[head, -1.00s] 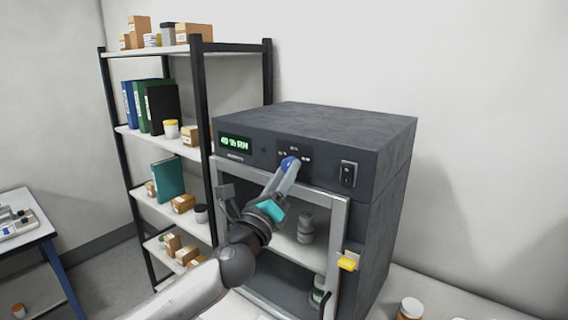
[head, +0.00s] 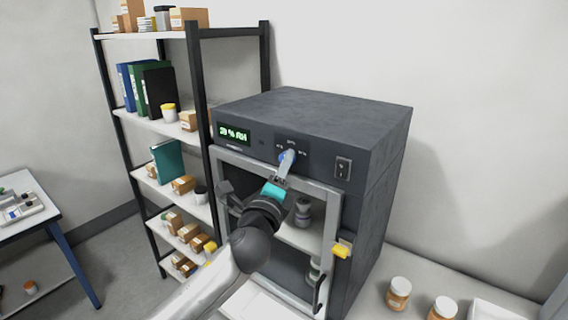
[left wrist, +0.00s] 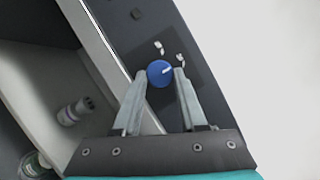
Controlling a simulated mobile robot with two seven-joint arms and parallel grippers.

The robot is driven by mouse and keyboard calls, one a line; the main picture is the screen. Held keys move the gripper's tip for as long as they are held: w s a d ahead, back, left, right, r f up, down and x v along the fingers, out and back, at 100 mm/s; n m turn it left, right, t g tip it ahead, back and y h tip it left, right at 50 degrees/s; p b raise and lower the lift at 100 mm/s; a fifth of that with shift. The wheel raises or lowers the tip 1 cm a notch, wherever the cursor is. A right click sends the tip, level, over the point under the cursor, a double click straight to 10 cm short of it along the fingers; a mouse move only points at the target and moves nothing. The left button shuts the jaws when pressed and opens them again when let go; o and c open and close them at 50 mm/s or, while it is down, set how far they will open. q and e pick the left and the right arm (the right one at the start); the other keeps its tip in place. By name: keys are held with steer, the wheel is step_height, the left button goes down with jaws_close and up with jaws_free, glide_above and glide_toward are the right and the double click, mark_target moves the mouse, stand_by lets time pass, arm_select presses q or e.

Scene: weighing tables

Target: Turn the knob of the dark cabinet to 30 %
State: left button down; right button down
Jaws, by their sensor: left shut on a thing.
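The dark cabinet (head: 312,116) stands on the white table. Its front panel carries a small green display (head: 233,133) that seems to read 29 % RH, though the digits are small. The blue knob (left wrist: 161,73) has a white pointer line and sits between my left fingers in the left wrist view. My left gripper (head: 286,162) is shut on the knob, with one finger on each side, and partly hides it in the head view. My right gripper is not in view.
A black rocker switch (head: 343,167) is right of the knob. Bottles (head: 303,212) stand inside the cabinet. Jars (head: 398,293) stand on the table at right. A shelf rack (head: 199,90) is close behind at left.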

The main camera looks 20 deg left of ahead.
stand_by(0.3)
arm_select(q)
steer(key=shift+c, duration=2.2)
jaws_free()
steer(key=shift+f, duration=0.15)
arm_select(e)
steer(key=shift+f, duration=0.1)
